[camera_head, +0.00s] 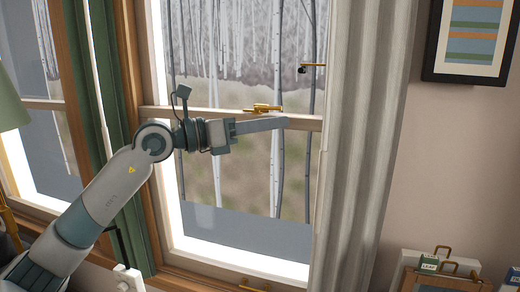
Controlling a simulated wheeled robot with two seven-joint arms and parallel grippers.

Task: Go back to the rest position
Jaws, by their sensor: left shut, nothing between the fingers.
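My left arm reaches in from the lower left, across the window. Its gripper (284,122) points right and is shut, with nothing held, in front of the window's middle rail. A brass latch (263,108) on the rail shows just above the gripper. I cannot tell how far the fingers are from the glass. My right gripper is out of view.
The wooden-framed window (150,113) shows a birch wood outside. A grey curtain (358,150) hangs to its right and a green curtain (101,100) to its left. A framed picture (432,45) hangs on the wall. Boxed items (430,264) stand at the lower right.

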